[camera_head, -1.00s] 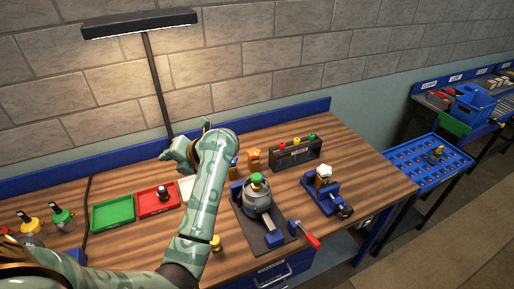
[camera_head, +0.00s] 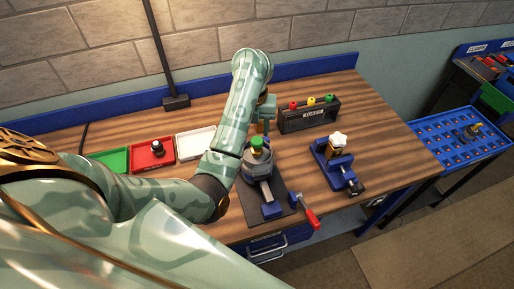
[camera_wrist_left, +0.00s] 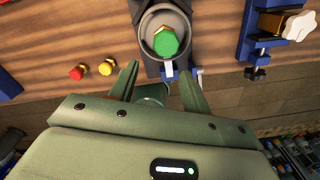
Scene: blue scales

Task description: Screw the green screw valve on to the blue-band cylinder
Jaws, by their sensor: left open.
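A green hex-shaped piece (camera_head: 257,142), likely the green screw valve, sits with a yellowish part beneath it in the grey round holder (camera_head: 254,166). The green piece also shows in the left wrist view (camera_wrist_left: 166,42), inside the holder's rim. I cannot make out a blue band or a separate blue-band cylinder. My left gripper (camera_head: 263,126) is just behind the green piece in the head view. In the left wrist view its two fingers (camera_wrist_left: 158,72) are open and empty, short of the holder and apart from the green piece. My right gripper is not in view.
A black rack (camera_head: 308,118) with red, yellow and green tops stands behind. A blue vise (camera_head: 333,165) with a white star knob is at right. Green, red (camera_head: 140,163) and white trays lie left.

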